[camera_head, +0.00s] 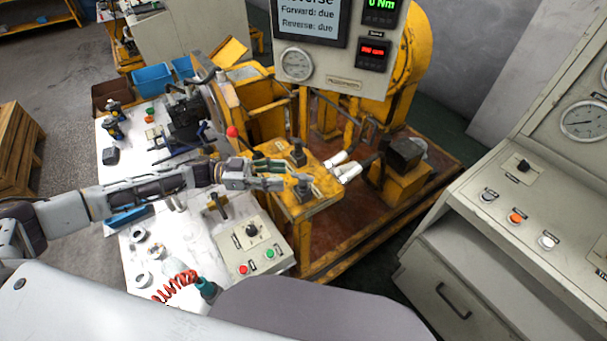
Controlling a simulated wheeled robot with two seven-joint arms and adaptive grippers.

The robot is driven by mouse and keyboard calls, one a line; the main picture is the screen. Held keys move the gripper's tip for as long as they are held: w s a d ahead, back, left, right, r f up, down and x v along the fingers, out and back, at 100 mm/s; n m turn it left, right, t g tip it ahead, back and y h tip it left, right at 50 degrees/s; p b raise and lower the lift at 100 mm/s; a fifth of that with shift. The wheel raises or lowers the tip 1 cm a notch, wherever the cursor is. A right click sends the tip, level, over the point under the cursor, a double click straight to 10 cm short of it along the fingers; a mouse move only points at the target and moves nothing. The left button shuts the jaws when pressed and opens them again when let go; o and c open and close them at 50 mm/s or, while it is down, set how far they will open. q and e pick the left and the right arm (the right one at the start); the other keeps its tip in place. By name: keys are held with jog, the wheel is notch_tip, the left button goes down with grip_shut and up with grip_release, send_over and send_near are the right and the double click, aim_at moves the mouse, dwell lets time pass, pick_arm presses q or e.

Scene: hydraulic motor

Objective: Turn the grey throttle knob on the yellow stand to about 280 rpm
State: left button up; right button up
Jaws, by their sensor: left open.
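The yellow stand (318,205) is in the middle of the head view. Two dark grey controls stand on its top: a rear one (297,153) and a front one (303,187). I cannot tell for certain which is the throttle knob. My left gripper (281,177) reaches in from the left over the stand's left edge. It is open, its fingers pointing right, just left of the front control; contact cannot be made out. The red digits of the speed readout (373,52) are too small to read surely. My right gripper is not in view.
A white bench (170,255) lies under my left arm, with a button box (245,245) and a red coiled hose (176,287). A red-balled lever (232,131) stands behind the gripper. White cylindrical parts (347,172) lie right of the controls. A grey console (500,215) stands at right.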

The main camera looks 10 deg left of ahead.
aim_at(294, 177)
pick_arm(q)
jog(key=shift+w+d+p, duration=0.2)
jog(key=shift+d, duration=1.1)
jog(key=shift+w+d+p, duration=0.2)
jog(key=shift+d+p, duration=0.05)
jog(key=shift+d, duration=1.05)
jog(key=shift+w+d+p, duration=0.2)
jog(key=shift+d, duration=1.1)
grip_shut()
